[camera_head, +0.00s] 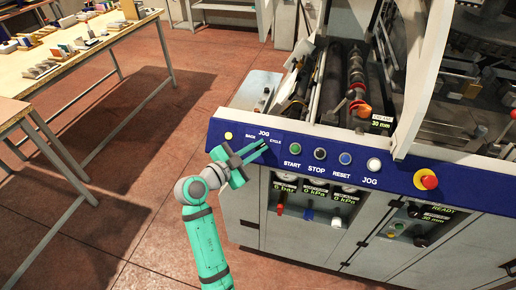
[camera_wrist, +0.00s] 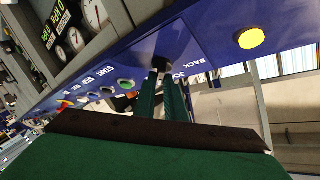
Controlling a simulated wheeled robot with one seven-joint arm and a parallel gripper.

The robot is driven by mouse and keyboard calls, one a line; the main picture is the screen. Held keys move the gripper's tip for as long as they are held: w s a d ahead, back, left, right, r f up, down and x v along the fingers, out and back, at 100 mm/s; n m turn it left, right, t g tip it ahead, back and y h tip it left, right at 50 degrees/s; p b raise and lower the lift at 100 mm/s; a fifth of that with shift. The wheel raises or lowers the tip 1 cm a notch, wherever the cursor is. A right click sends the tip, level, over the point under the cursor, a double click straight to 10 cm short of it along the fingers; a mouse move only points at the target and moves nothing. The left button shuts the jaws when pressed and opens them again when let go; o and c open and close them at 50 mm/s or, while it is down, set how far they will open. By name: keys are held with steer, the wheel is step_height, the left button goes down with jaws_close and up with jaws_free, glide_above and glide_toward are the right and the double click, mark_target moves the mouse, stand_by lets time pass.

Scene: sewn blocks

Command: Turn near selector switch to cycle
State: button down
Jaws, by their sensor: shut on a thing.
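The near selector switch is a small black knob (camera_wrist: 161,64) on the blue panel (camera_head: 400,178), marked BACK, JOG and CYCLE. In the head view my gripper (camera_head: 264,144) reaches the panel from the front left and mostly hides the knob. In the wrist view the two green fingers (camera_wrist: 164,84) are closed together on the knob. The wrist view shows the BACK label and part of the JOG label beside it. Which mark the knob points to cannot be told.
A yellow lamp (camera_head: 228,136) is left of the switch. To the right are START, STOP, blue RESET (camera_head: 345,158) and white JOG (camera_head: 374,165) buttons, then a red emergency stop (camera_head: 428,181). Gauges sit below the panel. A wooden table (camera_head: 85,60) stands left; floor between is clear.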

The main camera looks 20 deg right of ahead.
steer(key=shift+w+a+f+m+g, duration=0.1)
steer(key=shift+f+m+g, duration=0.1)
steer(key=shift+m+g, duration=0.4)
steer(key=c, duration=1.8)
jaws_free()
steer(key=shift+r, duration=0.1)
steer(key=v, duration=1)
steer(key=shift+s+a, duration=0.25)
steer(key=shift+a, duration=0.05)
